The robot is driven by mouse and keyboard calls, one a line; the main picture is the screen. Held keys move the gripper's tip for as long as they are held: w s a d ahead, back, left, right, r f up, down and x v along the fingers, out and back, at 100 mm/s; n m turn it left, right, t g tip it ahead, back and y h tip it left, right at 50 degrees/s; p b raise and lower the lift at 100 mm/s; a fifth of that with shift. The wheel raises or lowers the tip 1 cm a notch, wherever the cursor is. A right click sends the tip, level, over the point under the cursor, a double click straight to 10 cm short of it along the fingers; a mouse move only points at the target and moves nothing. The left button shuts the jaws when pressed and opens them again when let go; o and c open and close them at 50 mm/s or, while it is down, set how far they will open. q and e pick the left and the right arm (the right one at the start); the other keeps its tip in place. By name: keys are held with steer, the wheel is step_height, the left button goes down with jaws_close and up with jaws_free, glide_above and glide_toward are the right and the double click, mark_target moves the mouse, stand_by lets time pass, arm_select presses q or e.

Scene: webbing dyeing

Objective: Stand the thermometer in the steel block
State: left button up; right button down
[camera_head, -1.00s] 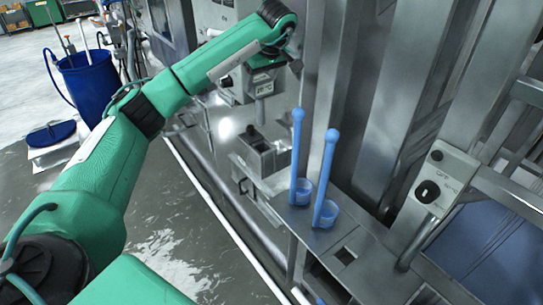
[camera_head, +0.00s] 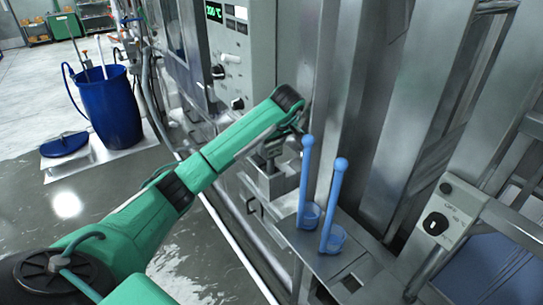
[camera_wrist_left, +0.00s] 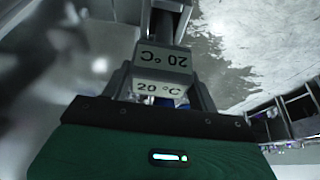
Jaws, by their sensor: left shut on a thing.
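My left gripper (camera_head: 273,147) is shut on the thermometer, whose grey head (camera_wrist_left: 163,62) reads 20 °C between the fingers in the left wrist view. In the head view the thermometer (camera_head: 271,158) hangs below the gripper, directly over the steel block (camera_head: 272,186). The block is an open-topped metal box fixed beside the machine. The gripper and thermometer partly cover its top, so I cannot tell whether the tip is inside the opening. My right gripper is not in view.
Machine panels and upright steel posts (camera_head: 345,120) rise behind. A blue barrel (camera_head: 108,105) stands on the floor at left.

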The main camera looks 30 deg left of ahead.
mark_target(272, 159)
arm_select(q)
steer(key=shift+f, duration=0.55)
steer(key=shift+w+f, duration=0.15)
steer(key=shift+f, duration=0.25)
steer(key=shift+f+p, duration=0.45)
steer(key=shift+f, duration=0.05)
step_height(272, 159, down, 2)
steer(key=shift+d+f+p, duration=0.1)
steer(key=shift+p, duration=0.45)
steer(key=shift+f, duration=0.5)
steer(key=o, duration=1.1)
steer(key=shift+f, duration=0.1)
steer(key=o, duration=0.4)
steer(key=shift+o, duration=0.2)
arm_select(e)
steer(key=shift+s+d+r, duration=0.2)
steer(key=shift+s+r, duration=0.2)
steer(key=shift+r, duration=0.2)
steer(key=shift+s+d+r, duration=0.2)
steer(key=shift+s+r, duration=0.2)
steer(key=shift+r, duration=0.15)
